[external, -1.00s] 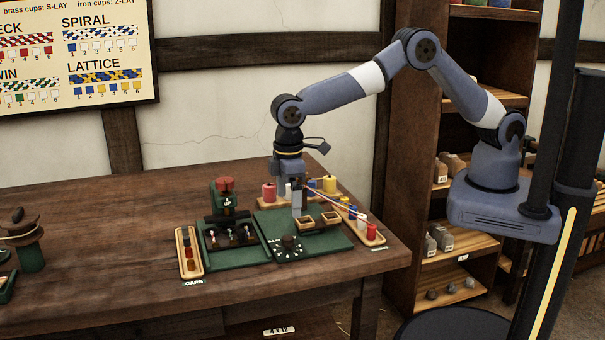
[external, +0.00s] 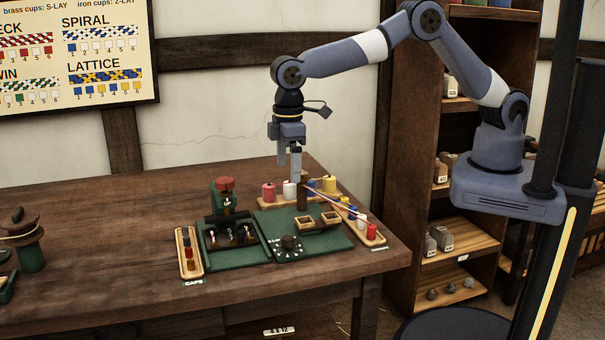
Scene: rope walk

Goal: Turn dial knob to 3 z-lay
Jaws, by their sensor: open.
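The dial knob (external: 288,242) is a small dark knob on a labelled dial at the front of a green base plate (external: 335,240). Its markings are too small to read, so I cannot tell its setting. My gripper (external: 289,172) is open and empty, fingers pointing down, above the back part of the bench.
A dark upright post (external: 302,198) stands behind the plate. Two square wooden cups (external: 331,218) sit on it. Colored spools (external: 269,192) stand behind. A caps tray (external: 188,252) lies left, a bobbin tray (external: 371,234) right. The bench (external: 120,250) is clear at left front.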

